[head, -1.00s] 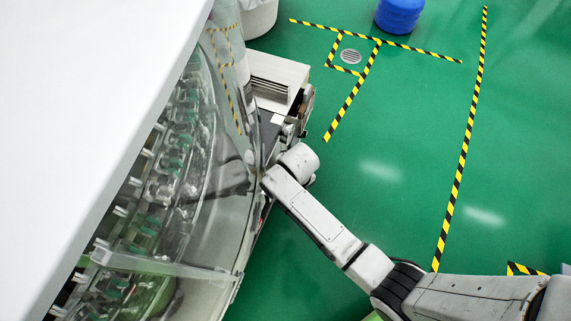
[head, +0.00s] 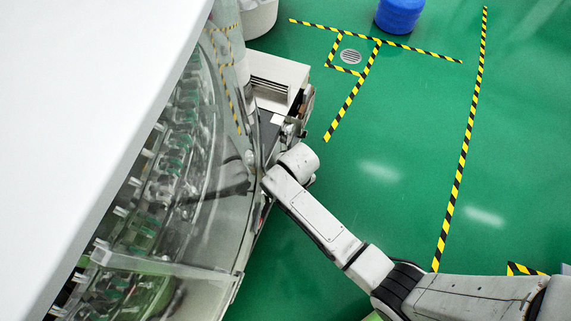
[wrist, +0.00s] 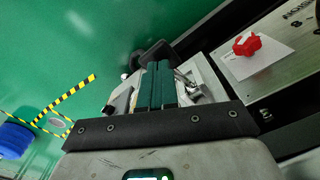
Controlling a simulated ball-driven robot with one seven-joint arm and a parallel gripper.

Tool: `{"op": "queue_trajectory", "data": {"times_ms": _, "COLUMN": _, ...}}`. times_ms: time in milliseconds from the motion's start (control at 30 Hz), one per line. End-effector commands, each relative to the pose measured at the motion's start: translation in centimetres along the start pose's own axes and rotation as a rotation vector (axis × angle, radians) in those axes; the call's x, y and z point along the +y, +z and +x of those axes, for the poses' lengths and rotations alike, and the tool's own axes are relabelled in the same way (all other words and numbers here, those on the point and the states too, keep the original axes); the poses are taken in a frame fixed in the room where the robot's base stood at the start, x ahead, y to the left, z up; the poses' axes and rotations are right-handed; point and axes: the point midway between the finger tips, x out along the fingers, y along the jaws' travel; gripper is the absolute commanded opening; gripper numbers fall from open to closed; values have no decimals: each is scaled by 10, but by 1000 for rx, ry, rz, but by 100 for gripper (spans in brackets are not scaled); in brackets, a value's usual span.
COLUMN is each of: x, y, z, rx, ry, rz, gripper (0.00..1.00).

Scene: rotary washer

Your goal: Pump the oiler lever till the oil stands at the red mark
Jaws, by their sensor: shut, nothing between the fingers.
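My gripper (wrist: 155,85) shows in the wrist view as two dark green fingers pressed together, with nothing between them. A black rounded part (wrist: 152,54) lies just beyond the fingertips; it may be the oiler lever's knob, but I cannot tell whether the fingers touch it. A shiny metal fitting (wrist: 188,86) sits close to the right of the fingers. In the head view my wrist is against the side of the washer (head: 215,215), and the fingers are hidden. I cannot make out the oil level or its red mark in either view.
A red knob (wrist: 247,45) sits on a pale plate on the panel (wrist: 288,32) at the right. The washer's clear curved guard (head: 225,160) is close to my arm. A blue drum (head: 399,15) stands far off. The green floor (head: 410,150) to the right is clear.

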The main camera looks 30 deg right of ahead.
Motion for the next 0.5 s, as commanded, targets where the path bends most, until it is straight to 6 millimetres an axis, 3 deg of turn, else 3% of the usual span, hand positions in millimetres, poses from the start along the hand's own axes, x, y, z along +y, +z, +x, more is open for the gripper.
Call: {"op": "queue_trajectory", "data": {"times_ms": 500, "x": 0, "y": 0, "z": 8, "rx": 0, "ry": 0, "rz": 0, "gripper": 0}}
